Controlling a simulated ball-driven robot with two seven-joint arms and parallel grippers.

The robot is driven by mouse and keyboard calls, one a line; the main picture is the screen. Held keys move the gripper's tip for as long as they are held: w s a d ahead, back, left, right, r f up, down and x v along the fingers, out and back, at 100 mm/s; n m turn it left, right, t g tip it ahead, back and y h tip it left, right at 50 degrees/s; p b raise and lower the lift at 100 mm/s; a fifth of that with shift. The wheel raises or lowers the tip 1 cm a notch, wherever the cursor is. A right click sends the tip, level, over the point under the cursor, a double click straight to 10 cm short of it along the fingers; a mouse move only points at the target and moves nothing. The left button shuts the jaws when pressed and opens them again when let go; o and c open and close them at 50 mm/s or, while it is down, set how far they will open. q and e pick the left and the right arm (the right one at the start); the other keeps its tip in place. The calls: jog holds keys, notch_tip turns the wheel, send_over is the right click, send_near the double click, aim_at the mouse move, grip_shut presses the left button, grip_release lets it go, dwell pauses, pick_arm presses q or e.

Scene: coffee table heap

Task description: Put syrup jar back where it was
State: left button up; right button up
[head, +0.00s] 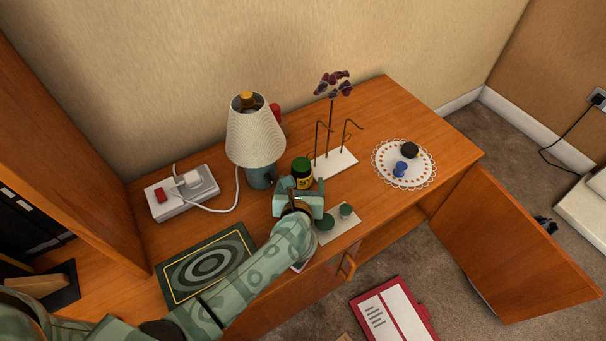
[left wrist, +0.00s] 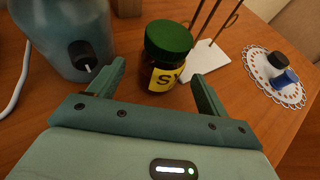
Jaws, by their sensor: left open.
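The syrup jar (head: 302,168) is a dark jar with a green lid and a yellow label. It stands upright on the wooden desk, right of the lamp base and in front of the hook stand. In the left wrist view the jar (left wrist: 168,48) stands just beyond and partly between the fingertips, its label toward me. My left gripper (head: 299,185) is open and reaches toward the jar from the front. The left wrist view shows its two fingers (left wrist: 158,76) apart, with a gap to the jar on the right side. My right gripper is not in view.
The lamp (head: 262,175) stands close left of the jar; the white hook stand (head: 338,161) is close behind right. A card with green discs (head: 340,228) lies at the front edge. A lace doily (head: 416,178) holds a black and a blue piece. A power strip (head: 183,195) is left.

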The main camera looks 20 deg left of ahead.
pick_arm(q)
jog(key=x, duration=0.2)
jog(key=shift+w+f+b, duration=0.15)
jog(key=shift+f+b, duration=0.15)
jog(key=shift+b, duration=0.05)
jog(key=shift+w+a+r, duration=0.1)
jog(key=shift+r, duration=0.1)
jog(key=shift+c, duration=0.3)
jog(key=c, duration=1.3)
jog(key=shift+r, duration=0.15)
